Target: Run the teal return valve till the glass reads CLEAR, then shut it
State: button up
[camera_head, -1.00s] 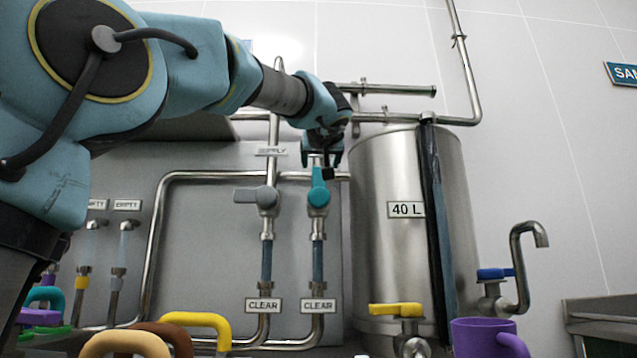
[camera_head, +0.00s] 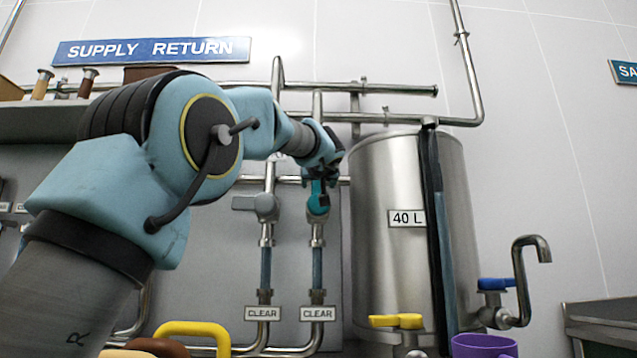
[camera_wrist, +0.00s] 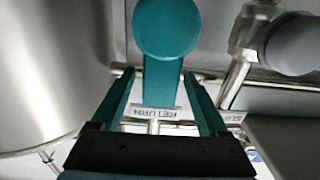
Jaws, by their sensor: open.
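The teal return valve (camera_head: 318,207) is on the right-hand of two vertical pipes on the panel. Its lever points up, in line with the pipe. In the wrist view the teal lever (camera_wrist: 160,80) runs from its round hub to between my fingers. My gripper (camera_head: 318,180) is at the upper part of the lever. In the wrist view my gripper (camera_wrist: 158,82) is open, one finger on each side, with visible gaps. The sight glass (camera_head: 317,267) below the valve looks bluish-grey; the plate under it (camera_head: 317,313) reads CLEAR. A RETURN label (camera_wrist: 155,113) shows upside down.
A grey-handled valve (camera_head: 257,204) is close to the left, with its own CLEAR plate (camera_head: 262,313). A steel 40 L tank (camera_head: 385,265) stands close to the right. Yellow (camera_head: 397,321) and blue (camera_head: 497,284) tap handles and a purple mug (camera_head: 484,346) are lower right.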

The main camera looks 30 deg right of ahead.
grip_shut()
dwell(0.5)
dwell(0.8)
